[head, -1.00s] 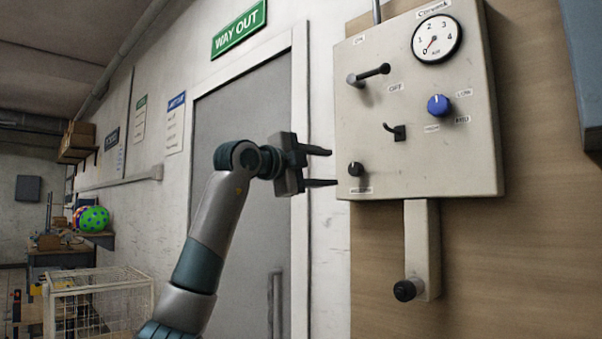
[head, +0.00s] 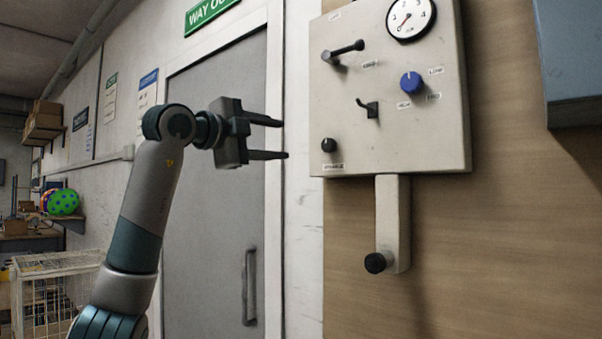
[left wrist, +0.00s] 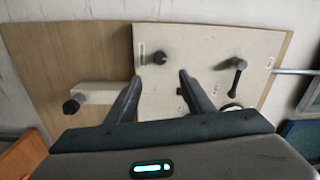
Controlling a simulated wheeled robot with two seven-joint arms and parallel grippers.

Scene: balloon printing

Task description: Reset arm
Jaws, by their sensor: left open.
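My left arm rises from the lower left in the head view. Its gripper (head: 268,138) is open and empty, left of the control panel (head: 436,120) and apart from it. The pale panel carries a gauge (head: 410,18), a black lever (head: 345,51), a blue knob (head: 411,83), a small black switch (head: 369,108) and a black knob (head: 328,145). In the left wrist view the two open fingers (left wrist: 158,90) point towards the panel (left wrist: 215,80), with nothing between them. My right gripper is not in view.
A post with a black knob (head: 376,262) hangs below the panel on the wooden board (head: 480,250). A grey door (head: 205,200) with a handle stands behind my left arm. A wire cage (head: 50,300) is at the lower left. A blue-grey box (head: 570,60) juts in at the upper right.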

